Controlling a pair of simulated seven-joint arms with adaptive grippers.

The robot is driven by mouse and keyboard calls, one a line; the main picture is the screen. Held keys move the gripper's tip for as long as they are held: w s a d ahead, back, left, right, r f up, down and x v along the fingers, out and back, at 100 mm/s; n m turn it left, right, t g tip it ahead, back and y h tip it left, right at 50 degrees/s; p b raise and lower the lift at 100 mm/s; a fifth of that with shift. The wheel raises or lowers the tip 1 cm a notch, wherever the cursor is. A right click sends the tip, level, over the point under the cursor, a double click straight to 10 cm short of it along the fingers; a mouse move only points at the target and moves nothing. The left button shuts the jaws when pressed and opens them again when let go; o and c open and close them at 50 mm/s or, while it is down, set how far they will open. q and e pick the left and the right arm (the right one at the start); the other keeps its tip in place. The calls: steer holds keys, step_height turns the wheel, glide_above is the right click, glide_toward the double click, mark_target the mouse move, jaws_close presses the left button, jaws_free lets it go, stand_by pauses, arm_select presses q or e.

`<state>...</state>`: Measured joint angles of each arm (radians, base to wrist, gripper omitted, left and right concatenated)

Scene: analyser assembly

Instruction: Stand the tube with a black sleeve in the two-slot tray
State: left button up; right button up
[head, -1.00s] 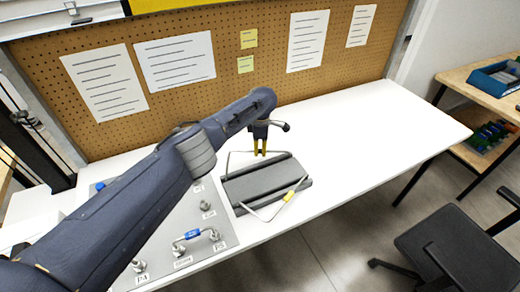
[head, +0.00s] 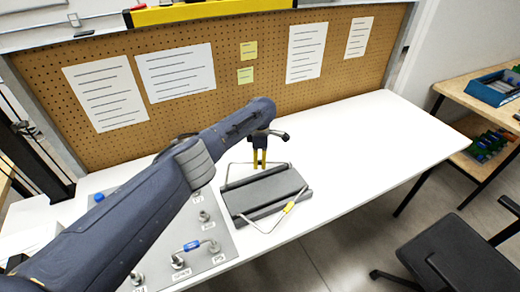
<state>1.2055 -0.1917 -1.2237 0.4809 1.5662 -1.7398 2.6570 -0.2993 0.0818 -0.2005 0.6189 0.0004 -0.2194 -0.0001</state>
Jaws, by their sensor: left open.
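The grey two-slot tray (head: 262,194) lies on the white table with its long grooves bare. A pale bent tube (head: 231,167) is at the tray's back edge. Its middle is behind my left gripper, so I cannot make out a black sleeve on it. My left gripper (head: 259,165) points down at this tube with open yellow fingertips; I cannot tell whether they straddle it. Another bent tube with a yellow sleeve (head: 289,207) lies along the tray's front right side. My right gripper is not in view.
A grey panel left of the tray carries fittings and a bent tube with a blue sleeve (head: 193,245). A pegboard (head: 220,75) with papers stands behind the table. The table's right part (head: 370,140) is clear. A black chair (head: 450,250) stands at the right.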

arm_select(q)
step_height(320, 180, up, 11)
steer(key=shift+r, duration=0.2)
stand_by(0.3)
steer(key=shift+d+f, duration=0.1)
